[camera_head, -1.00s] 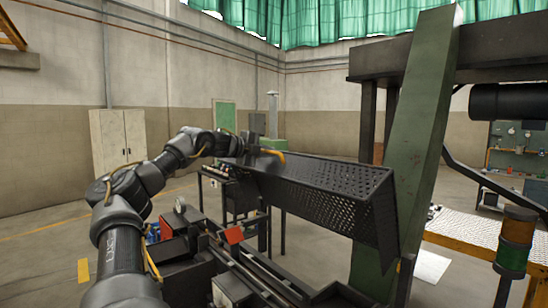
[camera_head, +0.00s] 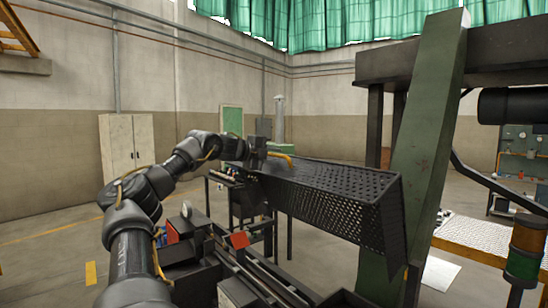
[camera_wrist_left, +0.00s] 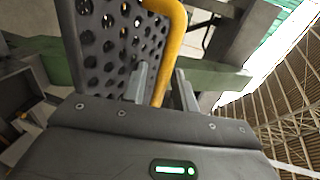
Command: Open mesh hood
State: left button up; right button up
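The black perforated mesh hood (camera_head: 340,195) runs from the middle of the head view to the green post at the right. Its top is nearly level, and its right end panel hangs down. Its yellow handle (camera_head: 282,157) is at the far left end of the top. My left gripper (camera_head: 264,154) is at that handle. In the left wrist view the yellow handle (camera_wrist_left: 170,55) passes between the two grey fingers of my left gripper (camera_wrist_left: 163,88). A gap shows between the handle and the right finger. Mesh (camera_wrist_left: 115,50) fills the upper left there. My right gripper is out of view.
A slanted green post (camera_head: 425,150) stands beside the hood's right end. Below the hood is dark machinery with a red-orange part (camera_head: 239,240). A signal light (camera_head: 525,250) and a patterned table (camera_head: 480,233) are at the right. Floor is free at the left.

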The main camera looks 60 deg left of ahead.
aim_at(265, 173)
pick_arm(q)
jog(key=b+v, duration=0.3)
jog(key=shift+s+f, duration=0.25)
jog(key=shift+s, duration=0.1)
jog(key=b+v, duration=0.3)
jog(key=v, duration=0.4)
jog(key=shift+r, duration=0.35)
